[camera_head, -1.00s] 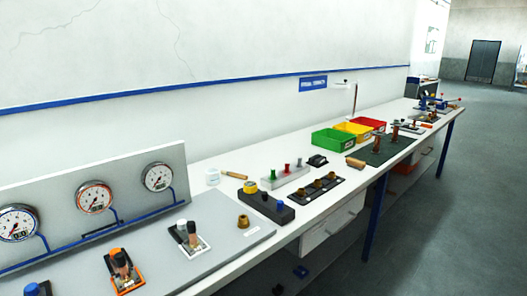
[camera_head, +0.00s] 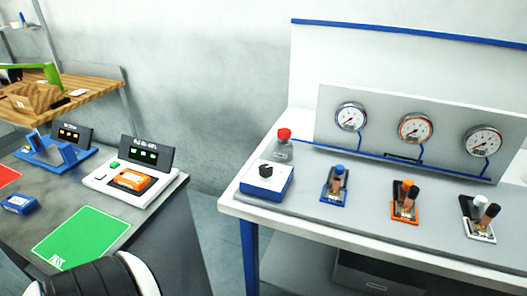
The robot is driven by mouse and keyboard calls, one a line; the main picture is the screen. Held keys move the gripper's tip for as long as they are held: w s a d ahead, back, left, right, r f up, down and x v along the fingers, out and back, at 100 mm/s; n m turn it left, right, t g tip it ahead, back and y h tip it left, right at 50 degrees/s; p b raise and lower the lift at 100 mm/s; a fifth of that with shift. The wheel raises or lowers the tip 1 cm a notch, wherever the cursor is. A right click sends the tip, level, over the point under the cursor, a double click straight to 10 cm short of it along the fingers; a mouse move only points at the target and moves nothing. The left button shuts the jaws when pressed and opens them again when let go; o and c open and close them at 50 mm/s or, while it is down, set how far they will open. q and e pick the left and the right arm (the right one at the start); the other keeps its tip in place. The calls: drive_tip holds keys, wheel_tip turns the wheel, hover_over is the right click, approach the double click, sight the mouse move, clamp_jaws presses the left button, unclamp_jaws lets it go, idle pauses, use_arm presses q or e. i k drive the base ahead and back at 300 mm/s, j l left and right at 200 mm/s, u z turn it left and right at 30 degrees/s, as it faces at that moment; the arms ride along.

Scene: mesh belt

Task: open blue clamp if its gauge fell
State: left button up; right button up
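The blue clamp (camera_head: 334,187) sits at the left of a row of clamps on the grey plate of the white bench. It has a blue base, a blue-capped part and a brown handle standing up; I cannot tell whether it is open or shut. Behind it, on the upright grey panel, is the blue-rimmed gauge (camera_head: 351,117), joined to a blue pipe. Its needle is too small to read surely. The orange clamp (camera_head: 405,200) and white clamp (camera_head: 480,218) stand to the right, below the orange-rimmed gauge (camera_head: 415,128) and a pale-rimmed gauge (camera_head: 484,141). Neither gripper is in view.
A blue-and-white box with a black knob (camera_head: 266,172) and a red-topped jar (camera_head: 284,142) stand at the bench's left end. A gap separates it from a grey table with a green mat (camera_head: 82,237), a white device holding an orange block (camera_head: 132,181), and a blue block (camera_head: 19,204).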

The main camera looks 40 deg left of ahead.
sight(338, 171)
drive_tip(key=k+u, duration=0.1)
drive_tip(key=u, duration=0.7)
drive_tip(key=i, duration=0.1)
